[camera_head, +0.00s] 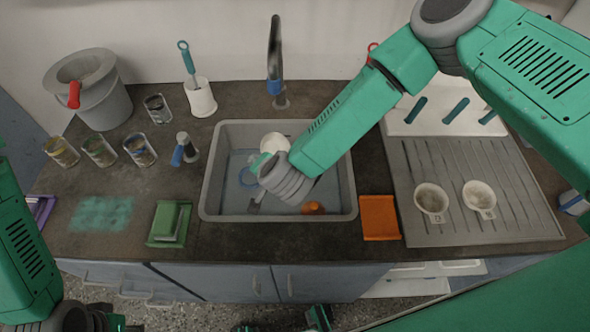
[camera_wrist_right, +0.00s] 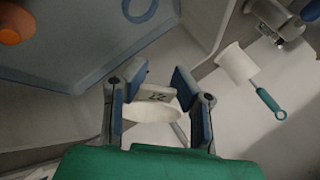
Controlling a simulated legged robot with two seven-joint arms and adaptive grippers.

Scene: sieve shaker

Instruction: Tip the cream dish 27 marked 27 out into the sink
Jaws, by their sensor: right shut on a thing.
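In the head view the dish (camera_head: 275,143) is a pale round shape over the back part of the grey sink (camera_head: 208,190). My right gripper (camera_head: 267,160) is shut on it above the basin, and the wrist hides part of the sink. The dish looks tilted in the wrist view; I cannot tell whether anything is in it. My left gripper (camera_head: 112,322) is low at the bottom left, mostly cut off.
Two similar tagged dishes (camera_head: 432,202) (camera_head: 480,197) stand on the ribbed drainer (camera_head: 520,215) at right. The sink holds an orange item (camera_head: 312,208) and a blue ring (camera_head: 248,177). The tap (camera_head: 275,60) rises behind the sink. Jars and a soap dispenser (camera_head: 184,150) stand left.

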